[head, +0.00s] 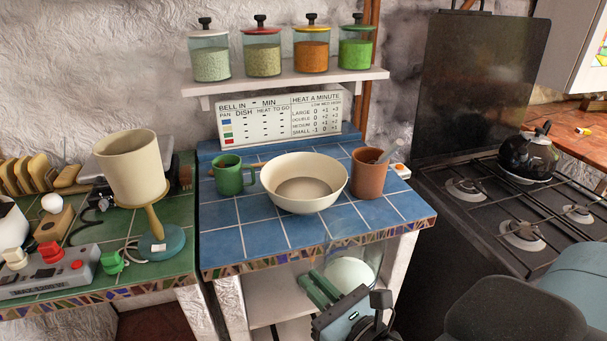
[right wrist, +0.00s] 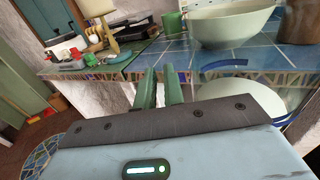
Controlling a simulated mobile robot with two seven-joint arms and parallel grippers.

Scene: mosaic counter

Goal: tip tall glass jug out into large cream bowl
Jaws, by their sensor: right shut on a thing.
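The large cream bowl (head: 327,198) stands upright on the blue-tiled counter; its side also shows in the right wrist view (right wrist: 225,27). The tall glass jug (head: 372,248) is clear and hard to make out, in front of the counter's front edge and below the bowl's rim. Its faint outline shows in the right wrist view (right wrist: 282,78). My right gripper (head: 316,287) is shut on the jug, with its green fingers left of the jug's body. A pale round shape shows through or behind the glass; I cannot tell whether it is contents. My left gripper is out of view.
A green mug (head: 229,176) stands left of the bowl and a brown cup (head: 369,176) close on its right. A black stove (head: 490,205) with a kettle (head: 527,157) is at the right. A lamp (head: 133,168) stands on the green counter. Jars line the shelf (head: 290,80) above.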

